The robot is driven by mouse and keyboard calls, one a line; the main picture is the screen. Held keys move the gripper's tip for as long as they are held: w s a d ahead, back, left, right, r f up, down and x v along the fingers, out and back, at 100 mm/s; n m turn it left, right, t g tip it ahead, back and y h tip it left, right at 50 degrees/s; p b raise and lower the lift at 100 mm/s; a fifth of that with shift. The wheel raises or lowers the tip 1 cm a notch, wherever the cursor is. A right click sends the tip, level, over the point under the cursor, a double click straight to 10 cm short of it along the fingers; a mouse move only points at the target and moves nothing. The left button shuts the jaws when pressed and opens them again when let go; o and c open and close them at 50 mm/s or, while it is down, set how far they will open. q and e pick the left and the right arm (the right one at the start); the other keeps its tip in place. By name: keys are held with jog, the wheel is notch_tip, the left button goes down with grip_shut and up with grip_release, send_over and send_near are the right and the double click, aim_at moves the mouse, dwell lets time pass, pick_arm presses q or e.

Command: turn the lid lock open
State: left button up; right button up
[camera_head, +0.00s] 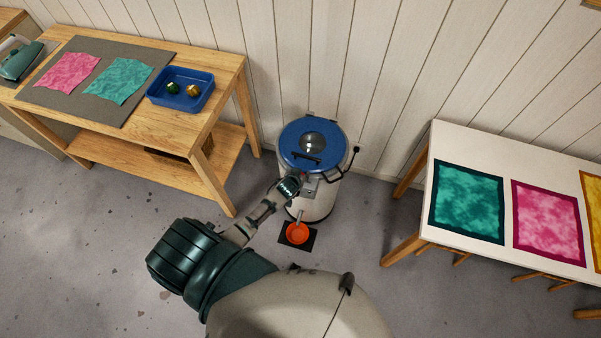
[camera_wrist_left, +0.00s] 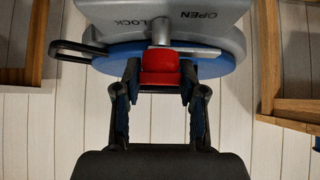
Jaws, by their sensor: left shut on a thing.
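The pale drum (camera_head: 318,204) stands on the floor against the wall with its blue lid (camera_head: 287,153) on. The lid has a round clear window and a dark handle. The lid lock is on the drum's front; in the left wrist view its grey plate (camera_wrist_left: 232,32) reads LOCK on the left and OPEN on the right. Its lever has a red grip (camera_wrist_left: 160,68) on a metal stem, between the two words. My left gripper (camera_wrist_left: 159,84) is shut on the red grip, a finger on each side. It also shows at the drum's front in the head view (camera_head: 299,183).
A black crank-like bar (camera_head: 350,161) sticks out at the drum's right. A wooden bench (camera_head: 172,124) stands left, a white table (camera_head: 441,150) right.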

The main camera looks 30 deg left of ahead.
pick_arm(q)
jog(key=o, duration=1.2)
jog(key=shift+c, duration=0.2)
jog(key=v, duration=1.2)
jog(key=shift+f, duration=0.15)
